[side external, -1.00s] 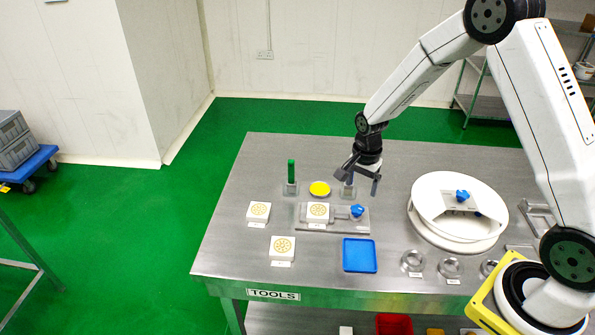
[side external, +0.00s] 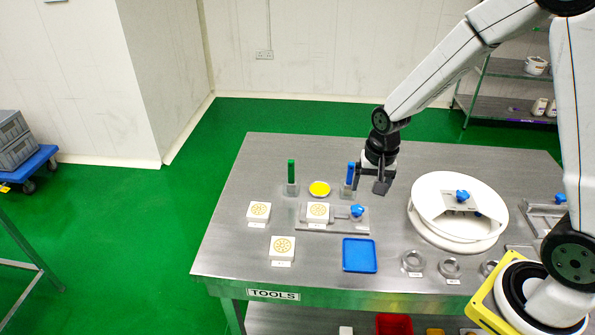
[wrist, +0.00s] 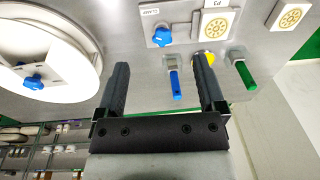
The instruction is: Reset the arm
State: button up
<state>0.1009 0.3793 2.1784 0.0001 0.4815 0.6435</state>
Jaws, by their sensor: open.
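My gripper (side external: 371,182) is open and empty above the back part of the metal table (side external: 225,235). In the wrist view my gripper (wrist: 160,75) shows its two black fingers spread wide. The blue-handled tool (side external: 350,174) stands upright in a clear holder just left of my gripper. In the wrist view the blue-handled tool (wrist: 175,85) appears between the fingers in the picture, but the jaws are not closed on it. The green-handled tool (side external: 291,172) stands in its own holder further left.
A yellow disc (side external: 319,189) lies between the two holders. White patterned blocks (side external: 258,210), a clamp fixture with a blue knob (side external: 357,211) and a blue tray (side external: 360,255) are nearer the front. A white round machine part (side external: 458,235) stands to the right. Metal rings (side external: 412,262) lie in front.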

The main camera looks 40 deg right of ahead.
jog(key=s+a+r+n+t, duration=0.1)
jog(key=s+a+r+n, duration=0.2)
jog(key=s+n, duration=0.5)
jog(key=shift+s+a+r+n, duration=0.3)
jog(key=shift+s+a, duration=0.1)
jog(key=shift+s, duration=0.2)
